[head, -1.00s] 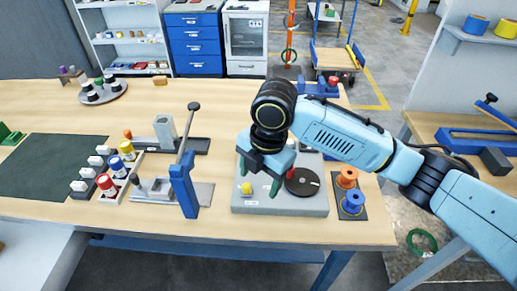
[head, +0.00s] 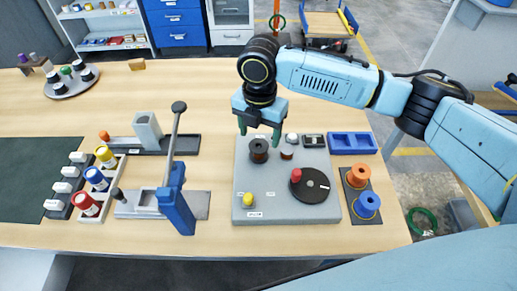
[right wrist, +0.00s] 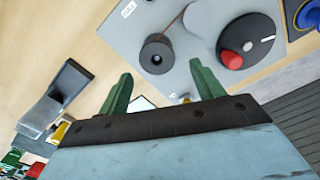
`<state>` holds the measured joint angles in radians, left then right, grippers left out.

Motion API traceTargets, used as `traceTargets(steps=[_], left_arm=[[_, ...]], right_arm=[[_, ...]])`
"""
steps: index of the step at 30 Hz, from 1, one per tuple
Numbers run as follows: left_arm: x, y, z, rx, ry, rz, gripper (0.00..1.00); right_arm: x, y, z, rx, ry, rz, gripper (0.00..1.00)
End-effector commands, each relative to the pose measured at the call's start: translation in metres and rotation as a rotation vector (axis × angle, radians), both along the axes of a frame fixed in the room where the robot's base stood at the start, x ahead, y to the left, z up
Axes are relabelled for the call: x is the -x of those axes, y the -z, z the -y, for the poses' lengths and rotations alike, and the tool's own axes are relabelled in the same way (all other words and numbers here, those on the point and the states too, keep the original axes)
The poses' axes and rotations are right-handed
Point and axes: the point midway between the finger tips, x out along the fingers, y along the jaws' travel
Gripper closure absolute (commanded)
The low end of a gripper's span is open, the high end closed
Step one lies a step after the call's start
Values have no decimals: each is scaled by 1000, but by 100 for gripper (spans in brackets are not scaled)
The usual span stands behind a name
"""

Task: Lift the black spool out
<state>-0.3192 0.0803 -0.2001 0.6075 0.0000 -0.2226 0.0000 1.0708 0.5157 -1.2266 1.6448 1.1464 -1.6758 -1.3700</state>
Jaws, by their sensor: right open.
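The black spool (head: 258,150) stands upright near the back left of a grey base plate (head: 262,192). It also shows in the right wrist view (right wrist: 157,53), its top round with a hole. My right gripper (head: 260,133) is open and empty, its two green fingers pointing down just above and behind the spool, apparently apart from it. In the right wrist view the open fingers (right wrist: 160,72) point toward the spool. My left gripper is not in view.
On the plate are a black disc (head: 318,185) with a red knob, a yellow button (head: 247,199) and a small brownish cylinder (head: 287,152) beside the spool. Orange (head: 358,175) and blue spools (head: 367,204) stand right. A blue-handled lever device (head: 175,200) stands left.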

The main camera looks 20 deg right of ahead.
Motion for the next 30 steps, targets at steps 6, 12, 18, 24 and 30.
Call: traceTargets(steps=[6, 12, 18, 24, 30], left_arm=[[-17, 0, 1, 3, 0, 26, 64], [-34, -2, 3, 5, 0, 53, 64], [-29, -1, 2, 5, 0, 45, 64], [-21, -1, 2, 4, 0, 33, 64], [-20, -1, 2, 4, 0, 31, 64]], right_arm=[[0, 16, -1, 1, 0, -1, 34], [1, 46, -4, 1, 0, -1, 34], [1, 62, -4, 1, -1, 1, 34], [0, 63, -4, 1, -1, 2, 34], [0, 62, -4, 1, -1, 2, 58]])
